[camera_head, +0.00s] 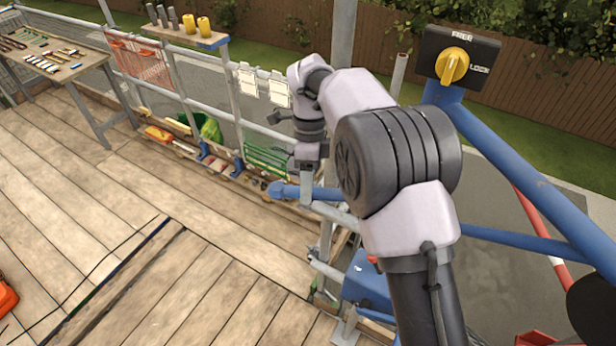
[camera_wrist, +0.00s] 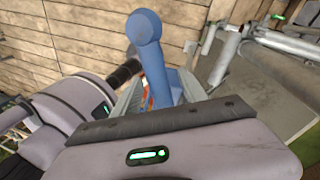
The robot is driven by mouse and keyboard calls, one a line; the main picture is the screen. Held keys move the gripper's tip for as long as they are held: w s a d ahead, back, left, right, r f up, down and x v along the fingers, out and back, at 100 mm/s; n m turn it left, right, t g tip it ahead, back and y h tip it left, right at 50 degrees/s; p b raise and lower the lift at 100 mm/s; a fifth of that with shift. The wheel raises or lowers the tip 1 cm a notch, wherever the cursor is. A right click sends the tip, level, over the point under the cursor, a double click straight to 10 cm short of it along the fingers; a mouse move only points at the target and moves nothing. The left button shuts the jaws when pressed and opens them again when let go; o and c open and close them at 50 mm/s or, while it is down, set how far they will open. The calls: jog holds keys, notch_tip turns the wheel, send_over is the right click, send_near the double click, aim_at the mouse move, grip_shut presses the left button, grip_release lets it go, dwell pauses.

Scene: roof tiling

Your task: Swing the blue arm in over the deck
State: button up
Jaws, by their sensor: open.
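The blue arm (camera_head: 540,200) is a blue tube frame at the right, outside the rail. A blue bar with a rounded end (camera_head: 277,190) reaches left towards the deck (camera_head: 190,250), partly hidden behind my arm. On top is a black box with a yellow knob (camera_head: 453,66), marked LOCK at its right; the knob's grip looks roughly upright. My gripper (camera_head: 306,188) is open and points down at the bar near its rounded end. In the wrist view the bar (camera_wrist: 153,65) rises just beyond my gripper's body.
A grey guardrail (camera_head: 180,75) runs along the deck's edge. A workbench (camera_head: 50,55) with tools stands at the far left. A shelf with yellow cans (camera_head: 197,26) is on the rail. An orange object (camera_head: 6,296) lies at the left edge. The deck's middle is mostly clear.

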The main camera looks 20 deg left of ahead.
jog(key=d+p+v, duration=0.1)
jog(key=p+v, duration=0.7)
jog(key=v, duration=0.9)
jog(key=shift+a+r, duration=0.2)
jog(key=shift+a, duration=0.2)
jog(key=shift+f, duration=0.1)
